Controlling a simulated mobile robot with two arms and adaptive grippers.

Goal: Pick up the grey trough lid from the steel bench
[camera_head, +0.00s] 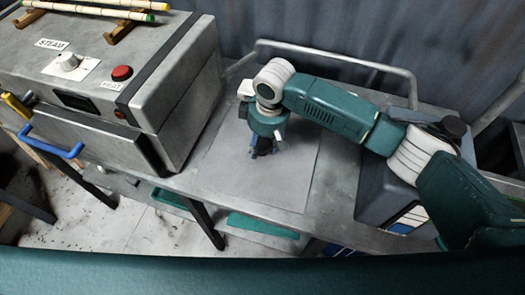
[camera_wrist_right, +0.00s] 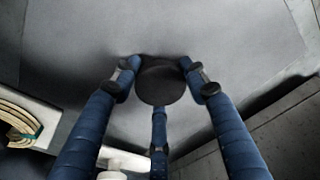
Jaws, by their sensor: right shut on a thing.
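The grey trough lid (camera_head: 295,175) is a flat, roughly square panel with a black round knob at its middle. It lies at or just over the steel bench (camera_head: 335,190); I cannot tell whether there is a gap under it. In the right wrist view the lid (camera_wrist_right: 230,50) fills most of the picture, and the black knob (camera_wrist_right: 160,84) sits between the blue fingers. My right gripper (camera_head: 263,150) points down over the lid's middle and is shut on the knob. It also shows in the wrist view (camera_wrist_right: 159,88). My left gripper is in neither view.
A grey steam box (camera_head: 190,95) with a blue handle (camera_head: 50,140) stands left of the lid. A blue-grey box (camera_head: 375,190) stands right of it, partly behind my arm. A metal rail (camera_head: 330,52) runs along the back. A pale coil (camera_wrist_right: 18,122) shows in the wrist view.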

